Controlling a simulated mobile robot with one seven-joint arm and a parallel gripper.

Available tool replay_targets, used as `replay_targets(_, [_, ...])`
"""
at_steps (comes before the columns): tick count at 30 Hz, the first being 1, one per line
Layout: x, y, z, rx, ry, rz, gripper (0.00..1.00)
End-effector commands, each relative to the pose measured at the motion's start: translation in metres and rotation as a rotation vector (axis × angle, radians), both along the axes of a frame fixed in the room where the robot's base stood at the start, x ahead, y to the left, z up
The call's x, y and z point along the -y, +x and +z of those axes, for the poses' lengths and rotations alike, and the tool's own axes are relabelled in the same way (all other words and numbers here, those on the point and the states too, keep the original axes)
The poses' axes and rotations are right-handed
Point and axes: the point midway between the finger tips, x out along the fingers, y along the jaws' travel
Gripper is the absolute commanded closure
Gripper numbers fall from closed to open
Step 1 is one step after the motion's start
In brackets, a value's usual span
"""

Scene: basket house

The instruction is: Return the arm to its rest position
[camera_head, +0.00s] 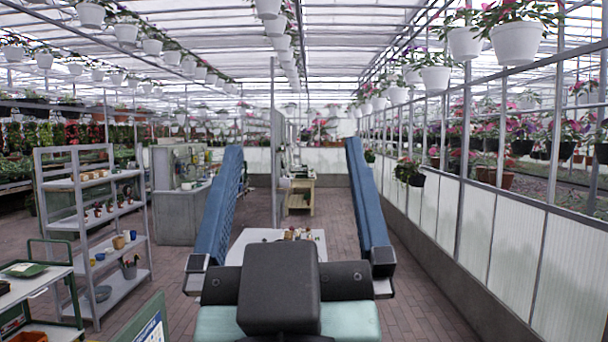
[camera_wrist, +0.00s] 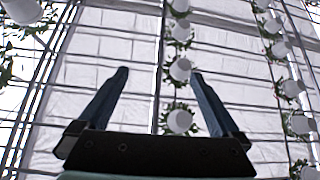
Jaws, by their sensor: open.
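My gripper (camera_head: 292,146) is large in the middle of the head view, close to the camera. Its two long blue fingers stand wide apart, with nothing between them. The dark block of the wrist and a pale green arm part are below it at the bottom of the picture. In the wrist view, my gripper (camera_wrist: 159,72) points up toward the translucent roof. Both fingers are spread and empty there, with hanging white pots (camera_wrist: 180,70) far beyond them.
A grey shelf unit (camera_head: 95,305) with small pots stands at left, near a green-framed cart (camera_head: 25,288). A white table (camera_head: 322,240) with small items is partly hidden behind my gripper. A low wall with panels (camera_head: 480,225) runs along the right. Brick floor (camera_head: 415,300) lies open before it.

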Motion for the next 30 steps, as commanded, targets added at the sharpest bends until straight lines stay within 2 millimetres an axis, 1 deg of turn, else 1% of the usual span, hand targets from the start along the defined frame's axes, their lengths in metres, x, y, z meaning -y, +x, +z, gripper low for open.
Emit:
replay_targets(1, [0.004,-0.015,0.017,0.064,0.026,0.012,0.00])
replay_targets(3, [0.007,-0.029,0.030,0.118,0.049,0.025,0.00])
replay_targets(4, [0.008,-0.032,0.033,0.132,0.055,0.029,0.00])
replay_targets(7, [0.009,-0.038,0.038,0.153,0.064,0.036,0.00])
replay_targets(15, [0.008,-0.036,0.037,0.148,0.062,0.035,0.00])
replay_targets(17, [0.008,-0.036,0.030,0.147,0.062,0.035,0.00])
replay_targets(20, [0.008,-0.036,0.012,0.147,0.062,0.038,0.00])
replay_targets(25, [0.007,-0.036,-0.024,0.146,0.063,0.043,0.00])
replay_targets(27, [0.007,-0.036,-0.032,0.146,0.064,0.045,0.00])
replay_targets(30, [0.006,-0.036,-0.034,0.146,0.064,0.047,0.00])
